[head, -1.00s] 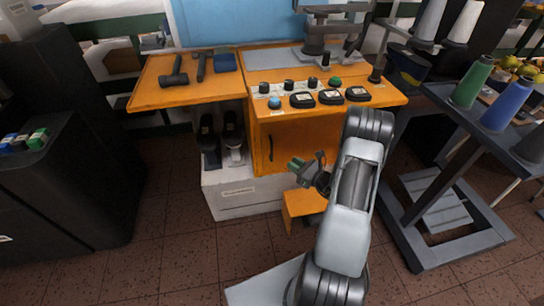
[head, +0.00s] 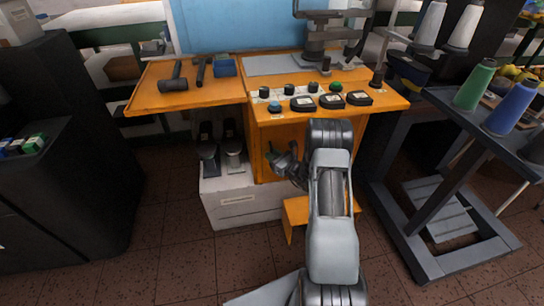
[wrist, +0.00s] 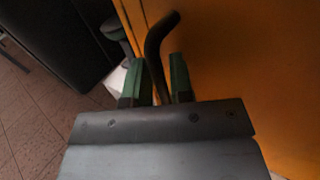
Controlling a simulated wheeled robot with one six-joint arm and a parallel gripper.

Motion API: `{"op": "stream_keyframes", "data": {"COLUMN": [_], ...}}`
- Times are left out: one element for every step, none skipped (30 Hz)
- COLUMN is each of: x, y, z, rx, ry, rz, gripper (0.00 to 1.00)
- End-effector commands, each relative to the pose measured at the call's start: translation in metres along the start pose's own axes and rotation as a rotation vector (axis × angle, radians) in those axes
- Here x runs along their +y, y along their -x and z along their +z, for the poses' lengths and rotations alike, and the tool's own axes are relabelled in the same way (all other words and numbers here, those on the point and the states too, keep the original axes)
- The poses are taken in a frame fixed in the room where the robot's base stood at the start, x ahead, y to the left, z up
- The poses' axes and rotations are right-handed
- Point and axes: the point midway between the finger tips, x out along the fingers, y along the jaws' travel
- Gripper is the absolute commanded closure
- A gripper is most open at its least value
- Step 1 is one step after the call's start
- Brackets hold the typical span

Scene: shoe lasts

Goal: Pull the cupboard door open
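The orange cupboard door (head: 290,133) is under the workbench and looks shut; my arm hides much of it. In the wrist view the door (wrist: 235,70) fills the right side. Its dark bent bar handle (wrist: 154,50) stands out from it. My gripper (head: 272,154) is at the door's left side, at the handle. In the wrist view my gripper (wrist: 160,80) has its green fingers apart, one on each side of the handle. The handle is nearer the left finger, with a gap to the right one. Whether it touches the left finger I cannot tell.
The orange bench top (head: 190,95) above holds hammers and a row of knobs and black pads. Shoe lasts stand on a white box (head: 240,205) left of the door. An orange step (head: 297,212) is below the door. A dark spool stand (head: 400,165) is at right.

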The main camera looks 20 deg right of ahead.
Motion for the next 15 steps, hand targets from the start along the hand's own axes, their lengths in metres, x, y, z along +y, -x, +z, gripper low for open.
{"op": "stream_keyframes", "data": {"x": [0.0005,0.0006,0.0007,0.0007,0.0006,0.0006,0.0006,0.0006,0.0005,0.0005,0.0005,0.0005,0.0005,0.0005,0.0005], "y": [-0.0023,-0.0032,-0.0040,-0.0044,-0.0046,-0.0048,-0.0048,-0.0047,-0.0047,-0.0046,-0.0046,-0.0046,-0.0046,-0.0045,-0.0045], "z": [-0.0005,-0.0005,-0.0005,-0.0004,-0.0003,-0.0003,-0.0003,-0.0002,-0.0002,-0.0002,-0.0002,-0.0002,-0.0002,-0.0002,-0.0002], "rx": [0.001,0.001,0.001,0.001,0.001,0.001,0.001,0.001,0.001,0.001,0.001,0.001,0.001,0.001,0.001], "ry": [0.000,0.000,0.000,0.000,0.000,0.000,-0.001,-0.001,-0.001,-0.001,0.000,0.000,0.000,0.000,0.000], "rz": [0.001,0.001,0.001,0.001,0.001,0.001,0.001,0.001,0.001,0.001,0.001,0.001,0.001,0.001,0.001], "gripper": [0.79,0.79,0.79,0.79,0.79,0.79,0.79,0.79,0.79,0.79,0.79,0.81,0.83,0.86,0.90]}}
